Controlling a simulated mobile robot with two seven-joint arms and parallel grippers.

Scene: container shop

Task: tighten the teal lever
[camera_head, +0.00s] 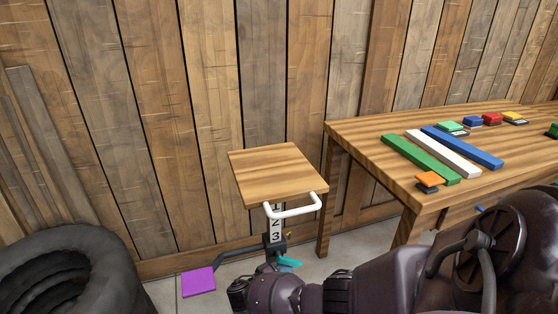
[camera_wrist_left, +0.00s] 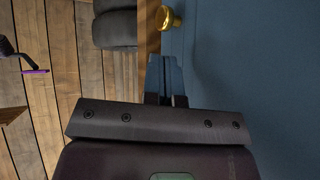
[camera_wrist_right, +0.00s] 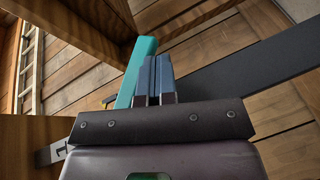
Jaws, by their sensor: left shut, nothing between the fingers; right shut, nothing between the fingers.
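The teal lever (camera_head: 289,263) sits low on the numbered post (camera_head: 275,224) of a small wooden-topped stand. In the right wrist view the teal lever (camera_wrist_right: 137,70) is a long bar just left of my right fingers. My right gripper (camera_wrist_right: 156,75) is shut and empty beside it; I cannot tell whether they touch. In the head view my right arm hides the post's lower part, and the right fingertips are not clear. My left gripper (camera_wrist_left: 165,75) is shut and empty, facing a blue surface, away from the lever.
The stand has a square wooden top (camera_head: 277,172), a white handle (camera_head: 296,207) and a purple pedal (camera_head: 198,282). A workbench (camera_head: 370,128) with coloured strips and blocks stands at right. Black tyres (camera_head: 70,265) lie at left. A gold knob (camera_wrist_left: 168,18) is near my left gripper.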

